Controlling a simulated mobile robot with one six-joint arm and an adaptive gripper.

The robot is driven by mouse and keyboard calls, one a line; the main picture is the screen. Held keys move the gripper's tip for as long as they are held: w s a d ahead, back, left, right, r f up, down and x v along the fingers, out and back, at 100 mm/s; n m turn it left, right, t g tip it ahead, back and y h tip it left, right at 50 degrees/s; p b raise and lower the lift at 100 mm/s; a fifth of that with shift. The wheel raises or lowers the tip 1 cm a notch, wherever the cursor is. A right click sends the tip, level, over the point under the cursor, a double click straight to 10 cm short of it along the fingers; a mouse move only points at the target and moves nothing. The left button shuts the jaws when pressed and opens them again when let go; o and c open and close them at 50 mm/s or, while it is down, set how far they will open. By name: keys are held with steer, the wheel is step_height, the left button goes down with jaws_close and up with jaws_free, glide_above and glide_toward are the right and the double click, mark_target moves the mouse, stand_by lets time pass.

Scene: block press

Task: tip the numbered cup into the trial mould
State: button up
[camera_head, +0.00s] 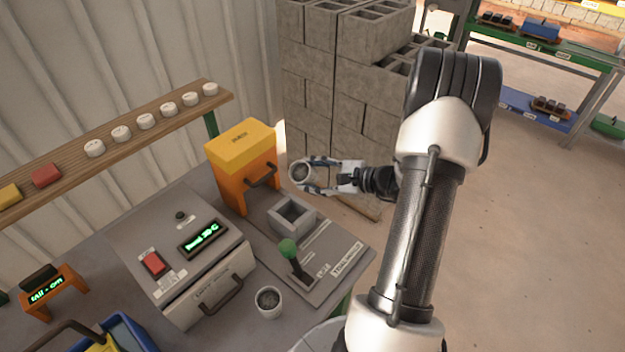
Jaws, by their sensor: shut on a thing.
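My gripper (318,176) is shut on a small white cup (303,183), with its fingers around the cup's sides. The cup is roughly upright, and dark grey material shows inside its mouth. I cannot read any number on it. The cup is in the air just beyond the trial mould (277,222), an open grey square box on the bench plate. The mould looks empty from here. A second white cup (269,312) with dark grey contents stands on the bench nearer to me.
A lever with a green knob (287,248) stands in front of the mould. An orange and yellow housing (241,160) is left of it. A grey control box (200,262) with a red button and display is further left. Block stacks (350,75) rise behind; a shelf (110,120) holds several white pots.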

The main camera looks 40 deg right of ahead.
mark_target(304, 183)
steer(key=shift+f+n+h+b, duration=0.3)
steer(key=shift+n+h+b, duration=0.25)
steer(key=shift+b, duration=0.25)
steer(key=shift+a+n+h+b, duration=0.45)
steer(key=shift+n+h+b, duration=0.2)
steer(key=shift+n+b, duration=0.45)
steer(key=n+h+b, duration=0.1)
steer(key=b, duration=0.2)
steer(key=shift+s+a+n+b, duration=0.1)
steer(key=shift+a+n+b, duration=0.25)
steer(key=shift+a, duration=0.05)
steer(key=shift+a+n+h+b, duration=0.15)
steer(key=shift+n+h+b, duration=0.2)
steer(key=shift+b, duration=0.9)
steer(key=shift+a+n+t+h+b, duration=0.3)
steer(key=shift+a+n+h+b, duration=0.15)
steer(key=shift+h+b, duration=0.15)
steer(key=shift+s+a+r+n, duration=0.1)
steer(key=shift+a+r+n, duration=0.1)
steer(key=shift+r+n, duration=0.1)
steer(key=shift+a+n+h, duration=0.25)
steer(key=shift+n+h, duration=0.2)
steer(key=shift+n, duration=0.05)
steer(key=shift+p, duration=0.3)
